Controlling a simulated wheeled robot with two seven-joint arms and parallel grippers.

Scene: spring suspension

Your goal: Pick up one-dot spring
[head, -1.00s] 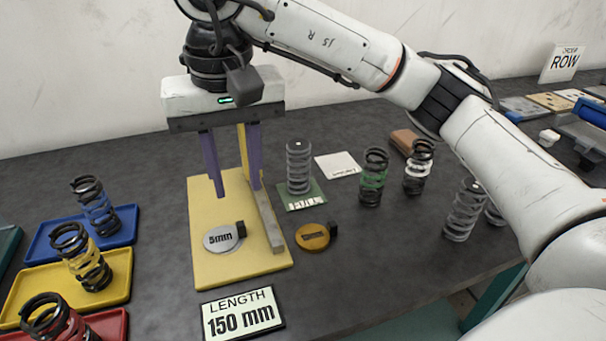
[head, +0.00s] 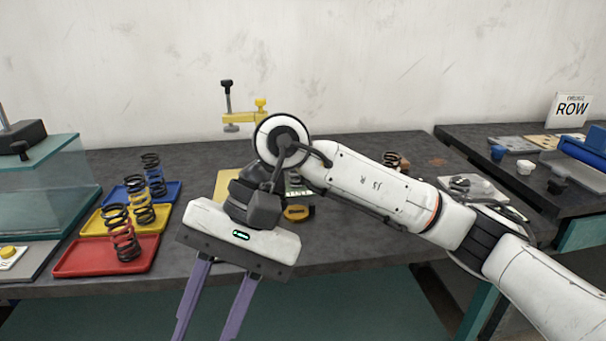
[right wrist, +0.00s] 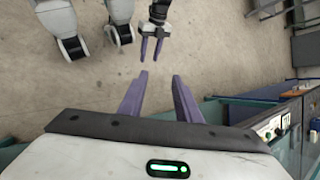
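My right gripper (head: 210,318) hangs open and empty in front of the table's front edge, fingers down. In the right wrist view its two purple fingers (right wrist: 162,88) stand apart with nothing between them, above bare floor. My left gripper (right wrist: 150,52) shows at the top of that view with its purple fingers apart and empty. It is not in the head view. A dark spring (head: 391,159) stands behind my right arm, partly hidden. Another spring on the green card is mostly hidden behind the arm. I cannot make out dots on any spring.
Springs stand on a red tray (head: 75,262), a yellow tray (head: 97,224) and a blue tray (head: 112,197) at left. A clear-walled case (head: 50,195) is at far left.

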